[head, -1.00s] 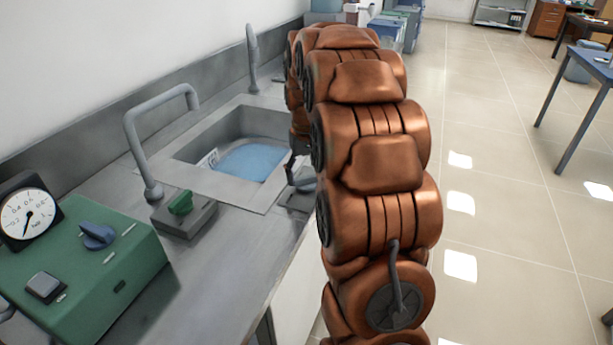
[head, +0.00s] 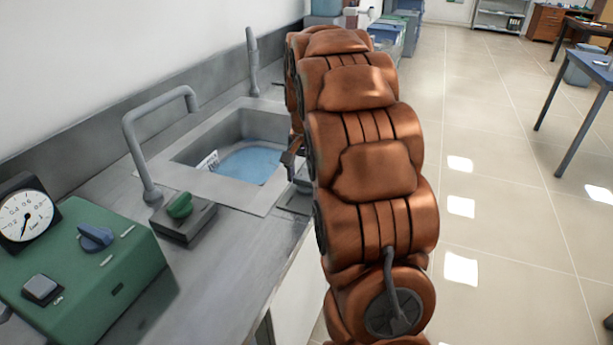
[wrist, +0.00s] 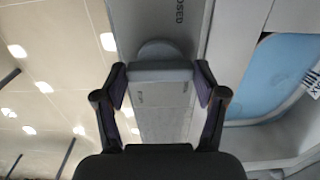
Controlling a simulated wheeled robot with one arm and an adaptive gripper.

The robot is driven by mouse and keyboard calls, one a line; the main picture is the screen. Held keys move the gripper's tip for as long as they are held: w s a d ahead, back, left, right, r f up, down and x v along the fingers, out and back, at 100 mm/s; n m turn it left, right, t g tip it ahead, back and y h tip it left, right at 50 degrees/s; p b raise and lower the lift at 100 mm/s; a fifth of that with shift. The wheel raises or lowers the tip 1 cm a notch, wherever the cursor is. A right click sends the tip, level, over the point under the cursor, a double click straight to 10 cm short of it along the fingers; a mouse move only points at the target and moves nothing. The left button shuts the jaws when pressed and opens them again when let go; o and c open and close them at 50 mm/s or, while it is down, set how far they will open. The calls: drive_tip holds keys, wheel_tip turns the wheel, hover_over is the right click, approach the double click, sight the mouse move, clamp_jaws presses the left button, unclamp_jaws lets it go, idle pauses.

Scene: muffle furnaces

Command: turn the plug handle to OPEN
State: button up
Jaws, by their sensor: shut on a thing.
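The plug handle is a grey bar on a rounded hub (wrist: 160,72), on a grey plate (wrist: 163,122) beside the sink. The plate carries lettering ending in "OSED" at the top of the wrist view and a smaller mark I cannot read below the bar. My gripper (wrist: 161,76) has one finger at each end of the bar and is shut on it. In the head view the plate (head: 294,203) shows at the sink's right front corner. My arm hides most of the handle there.
The sink (head: 200,165) holds blue water and a white marked label. A grey faucet (head: 140,150) and a green-knobbed box (head: 183,218) stand left of it. A green box (head: 85,265) with a gauge (head: 27,216) is at front left.

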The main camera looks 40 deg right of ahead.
sight(306, 179)
idle(0.5)
drive_tip(key=o, duration=1.1)
drive_tip(key=shift+o, duration=0.2)
wheel_tip(306, 179, up, 12)
idle(0.8)
